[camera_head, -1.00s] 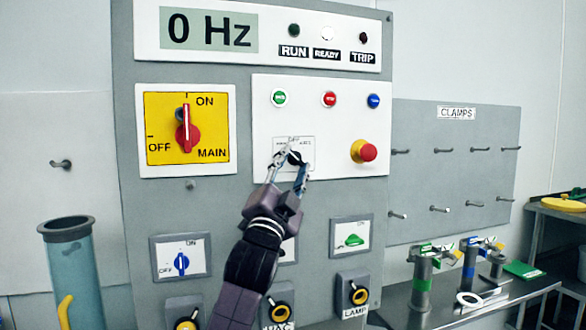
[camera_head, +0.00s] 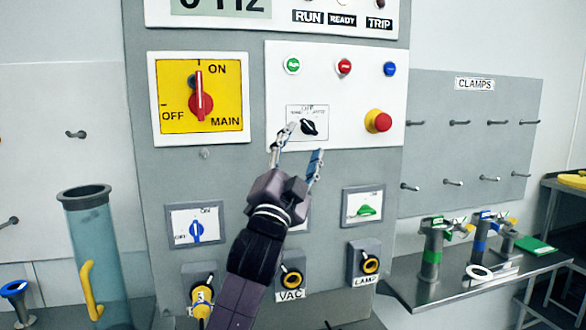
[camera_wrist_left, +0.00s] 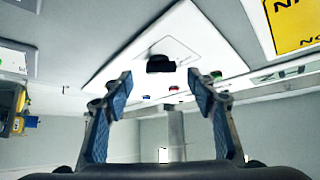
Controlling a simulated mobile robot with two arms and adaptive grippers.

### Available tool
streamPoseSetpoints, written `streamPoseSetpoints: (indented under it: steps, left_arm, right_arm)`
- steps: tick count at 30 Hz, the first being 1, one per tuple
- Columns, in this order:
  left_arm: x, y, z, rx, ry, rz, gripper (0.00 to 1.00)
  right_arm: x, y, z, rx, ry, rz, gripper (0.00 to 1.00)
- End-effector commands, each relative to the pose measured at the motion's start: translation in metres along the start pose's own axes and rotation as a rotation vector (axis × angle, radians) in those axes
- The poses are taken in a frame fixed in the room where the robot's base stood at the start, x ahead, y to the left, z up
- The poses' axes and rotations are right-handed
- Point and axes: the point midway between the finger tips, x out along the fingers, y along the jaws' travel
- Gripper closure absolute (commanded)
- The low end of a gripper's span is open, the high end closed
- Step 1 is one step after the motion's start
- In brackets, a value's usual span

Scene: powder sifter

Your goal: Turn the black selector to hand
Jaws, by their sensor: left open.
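The black selector (camera_head: 309,127) sits on a small white label plate on the white control panel, under the word OFF. Its knob looks tilted, with one end toward the upper left; the small side words are hard to read. My left gripper (camera_head: 303,143) is open and empty, just below and in front of the selector, its fingers spread apart and not touching it. In the left wrist view the selector (camera_wrist_left: 160,63) shows beyond and between the open fingertips (camera_wrist_left: 160,82). My right gripper is not in view.
A red emergency button (camera_head: 379,121) is right of the selector, with green, red and blue push buttons above. The yellow main switch (camera_head: 201,98) is to the left, its red handle toward ON. Lower switches are partly hidden by my left arm. A clamp table (camera_head: 440,285) stands right.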

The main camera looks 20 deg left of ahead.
Motion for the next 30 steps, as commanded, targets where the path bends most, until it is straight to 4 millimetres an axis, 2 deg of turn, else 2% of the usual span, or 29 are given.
streamPoseSetpoints:
  steps: [1, 6, 12, 18, 26, 30]
  left_arm:
    - [-0.011, 0.001, 0.0, 0.0, 0.0, 0.002, 0.47]
    - [-0.043, 0.002, 0.001, -0.001, -0.001, 0.003, 0.47]
    - [-0.069, 0.001, 0.001, 0.0, -0.002, 0.002, 0.47]
    - [-0.079, 0.001, 0.0, 0.0, -0.001, 0.001, 0.47]
    - [-0.079, 0.001, 0.0, 0.0, -0.001, 0.001, 0.47]
    - [-0.086, 0.014, 0.013, -0.02, -0.033, 0.032, 0.47]
  right_arm:
    - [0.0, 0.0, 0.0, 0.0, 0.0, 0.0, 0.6]
    - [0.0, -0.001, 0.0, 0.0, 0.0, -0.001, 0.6]
    - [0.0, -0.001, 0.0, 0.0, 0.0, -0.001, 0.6]
    - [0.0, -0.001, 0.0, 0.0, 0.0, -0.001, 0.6]
    - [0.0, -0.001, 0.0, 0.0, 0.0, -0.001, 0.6]
    - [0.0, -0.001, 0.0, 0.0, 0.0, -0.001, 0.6]
